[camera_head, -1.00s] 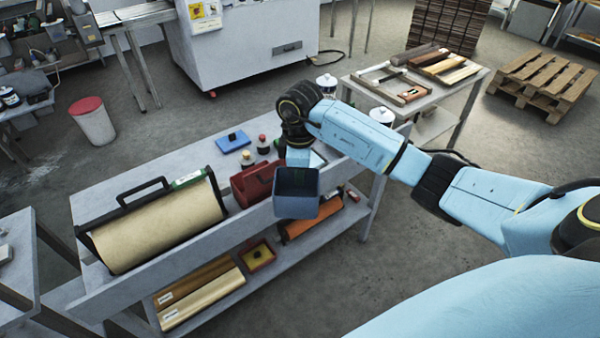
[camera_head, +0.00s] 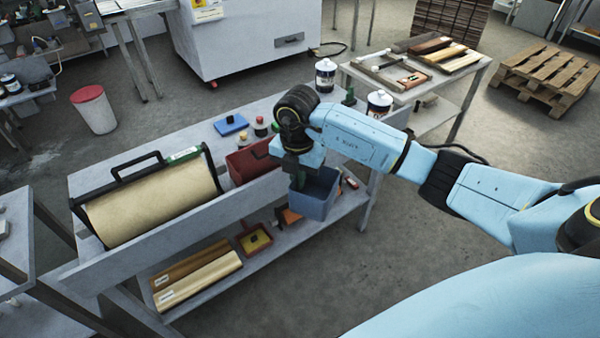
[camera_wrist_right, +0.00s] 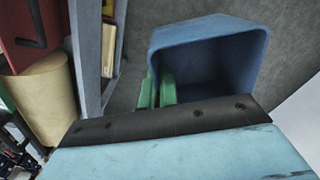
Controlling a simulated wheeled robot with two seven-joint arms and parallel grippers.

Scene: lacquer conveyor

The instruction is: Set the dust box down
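The dust box (camera_head: 318,202) is a blue-grey open-topped bin. In the head view it hangs in the air in front of the workbench's front edge, toward the bench's right end. My right gripper (camera_head: 298,181) is shut on one wall of it. In the right wrist view, its green fingers (camera_wrist_right: 157,90) are at the left wall of the dust box (camera_wrist_right: 205,32), and the dark inside looks empty. The box appears clear of the floor. My left gripper is in neither view.
The workbench (camera_head: 130,247) carries a black-framed tan roll (camera_head: 155,205), a red box (camera_head: 248,162), a blue pad (camera_head: 231,124) and small bottles. Open floor lies right of the bench.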

